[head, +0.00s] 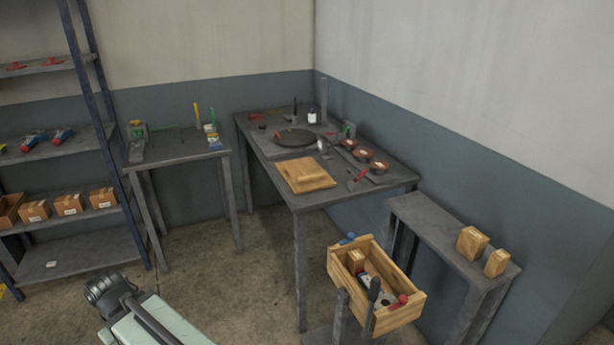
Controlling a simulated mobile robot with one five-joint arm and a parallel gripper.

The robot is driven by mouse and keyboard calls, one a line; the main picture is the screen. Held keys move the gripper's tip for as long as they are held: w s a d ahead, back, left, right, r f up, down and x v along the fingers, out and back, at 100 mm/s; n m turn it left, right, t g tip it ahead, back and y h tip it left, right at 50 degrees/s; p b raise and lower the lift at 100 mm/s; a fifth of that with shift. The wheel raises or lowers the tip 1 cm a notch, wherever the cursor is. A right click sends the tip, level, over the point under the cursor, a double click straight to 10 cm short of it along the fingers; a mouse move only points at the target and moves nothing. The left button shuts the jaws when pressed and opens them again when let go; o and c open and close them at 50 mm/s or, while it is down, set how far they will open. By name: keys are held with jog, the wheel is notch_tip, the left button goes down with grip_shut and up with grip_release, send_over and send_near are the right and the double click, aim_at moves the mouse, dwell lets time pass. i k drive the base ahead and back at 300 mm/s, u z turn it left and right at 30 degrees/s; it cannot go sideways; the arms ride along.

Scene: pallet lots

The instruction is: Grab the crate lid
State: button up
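The crate lid appears to be the flat, light wooden panel (306,174) with a raised middle. It lies flat on the front left part of the dark grey workbench (345,197) in the corner. Nothing covers it and nothing touches it from above. An open wooden crate (400,318) stands lower down, in front of the bench and to the right, with several items inside. Part of my arm shows at the bottom left, well apart from the lid.
A low grey bench (425,215) with two wooden blocks stands right. A smaller table (175,149) and a shelf rack (50,142) stand left. Floor (225,275) before the tables is clear.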

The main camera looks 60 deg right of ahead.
aim_at(304, 171)
jog(key=z, duration=0.05)
jog(key=i, duration=1)
